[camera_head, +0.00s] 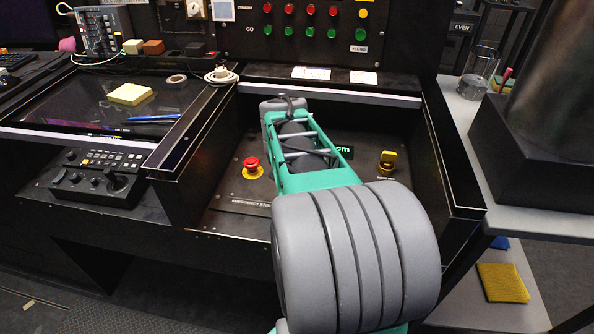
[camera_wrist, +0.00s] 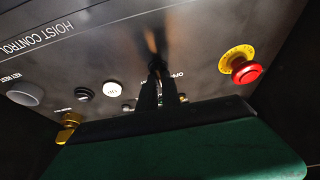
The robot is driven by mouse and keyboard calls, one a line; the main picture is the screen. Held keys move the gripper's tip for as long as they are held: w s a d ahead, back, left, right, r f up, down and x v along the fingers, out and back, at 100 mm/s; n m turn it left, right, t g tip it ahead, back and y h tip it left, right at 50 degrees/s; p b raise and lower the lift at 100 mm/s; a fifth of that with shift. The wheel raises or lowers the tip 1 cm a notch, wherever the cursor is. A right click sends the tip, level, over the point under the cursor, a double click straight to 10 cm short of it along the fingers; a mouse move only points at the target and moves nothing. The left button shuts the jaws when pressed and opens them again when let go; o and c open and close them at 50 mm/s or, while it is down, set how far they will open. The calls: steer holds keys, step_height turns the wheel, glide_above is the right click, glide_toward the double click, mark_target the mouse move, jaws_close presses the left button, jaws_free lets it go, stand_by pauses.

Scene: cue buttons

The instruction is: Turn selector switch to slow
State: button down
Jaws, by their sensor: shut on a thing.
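In the wrist view my gripper (camera_wrist: 158,74) reaches down to the black hoist control panel (camera_wrist: 195,50). Its two dark fingers are close together, shut on a small dark knob (camera_wrist: 155,63) that looks like the selector switch. The fingers cover most of the knob, so its pointer and its slow mark cannot be read. In the head view my green and grey arm hides the knob and the fingertips, over the middle of the recessed panel (camera_head: 225,195).
A red emergency stop on a yellow ring (camera_head: 251,168) lies left of my arm. A yellow switch (camera_head: 388,161) lies to the right. Black side walls (camera_head: 450,165) enclose the panel.

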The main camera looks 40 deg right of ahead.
steer(key=shift+w+r, duration=0.1)
steer(key=shift+w, duration=0.05)
steer(key=c, duration=1.5)
jaws_free()
steer(key=shift+c, duration=0.2)
steer(key=p+v, duration=0.1)
steer(key=v, duration=0.6)
steer(key=shift+r+p, duration=0.25)
steer(key=shift+p, duration=0.1)
steer(key=shift+a, duration=0.15)
